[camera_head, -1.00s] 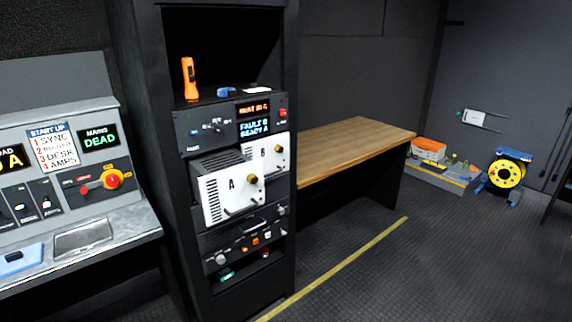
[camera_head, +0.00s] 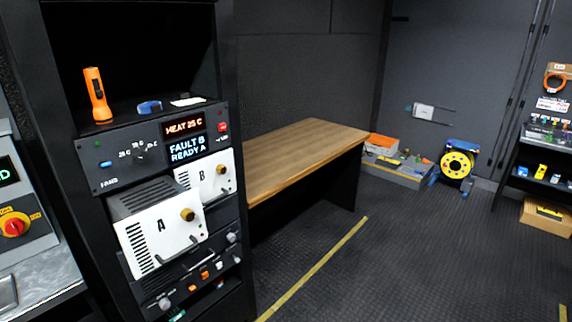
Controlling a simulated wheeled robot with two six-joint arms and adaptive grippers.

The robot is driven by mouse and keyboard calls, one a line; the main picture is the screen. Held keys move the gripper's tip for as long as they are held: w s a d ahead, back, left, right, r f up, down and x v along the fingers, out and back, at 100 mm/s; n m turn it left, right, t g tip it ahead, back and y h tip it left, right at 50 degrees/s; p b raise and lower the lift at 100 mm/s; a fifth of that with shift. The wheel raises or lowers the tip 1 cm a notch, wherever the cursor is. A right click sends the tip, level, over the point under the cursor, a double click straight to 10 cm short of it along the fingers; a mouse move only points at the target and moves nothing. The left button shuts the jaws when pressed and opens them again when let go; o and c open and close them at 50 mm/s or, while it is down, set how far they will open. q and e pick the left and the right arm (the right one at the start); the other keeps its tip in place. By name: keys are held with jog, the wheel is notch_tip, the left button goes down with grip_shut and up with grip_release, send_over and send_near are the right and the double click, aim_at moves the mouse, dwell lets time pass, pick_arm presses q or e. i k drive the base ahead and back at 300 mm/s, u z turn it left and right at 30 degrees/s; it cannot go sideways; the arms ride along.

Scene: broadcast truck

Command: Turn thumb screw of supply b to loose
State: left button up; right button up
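Supply B (camera_head: 205,178) is a white-faced module marked "B" in the rack, behind and to the right of supply A. Its brass thumb screw (camera_head: 222,169) is on the right of its face, and a dark handle is below it. Supply A (camera_head: 160,234) is pulled further out and has its own brass thumb screw (camera_head: 187,214). The display (camera_head: 186,139) above reads "HEAT 25 C", "FAULT B" and "READY A". Neither of my grippers is in view.
The rack (camera_head: 228,75) holds an orange flashlight (camera_head: 97,95) on its upper shelf. A wooden bench (camera_head: 305,152) stands to the right. A yellow cable reel (camera_head: 457,165) and a shelf unit (camera_head: 540,150) are further back. The floor right of the yellow line is clear.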

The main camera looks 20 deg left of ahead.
aim_at(220, 169)
jog(key=z, duration=0.2)
jog(key=i, duration=1.3)
jog(key=u, duration=0.45)
